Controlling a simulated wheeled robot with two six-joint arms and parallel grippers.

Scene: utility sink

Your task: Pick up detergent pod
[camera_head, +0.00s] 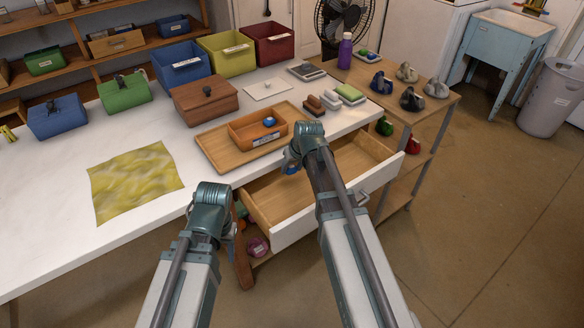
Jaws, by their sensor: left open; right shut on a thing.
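A small blue pod (292,170) shows at the tip of my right gripper (291,164), which is shut on it. The gripper is over the back left part of the open drawer (290,205), close to the table's front edge. Another blue pod (269,122) lies in a small wooden box (250,133) with a label on its front. The box stands on a wooden tray (215,148). My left gripper (236,232) is open, in front of the table edge and left of the drawer. Its fingers are mostly hidden behind its own wrist.
The drawer looks empty where visible. Brushes and sponges (350,92) lie right of the tray. A brown lidded box (205,100) and coloured bins (181,64) stand behind. A yellow cloth (134,181) lies left; bare white tabletop surrounds it. A side shelf (425,118) stands right.

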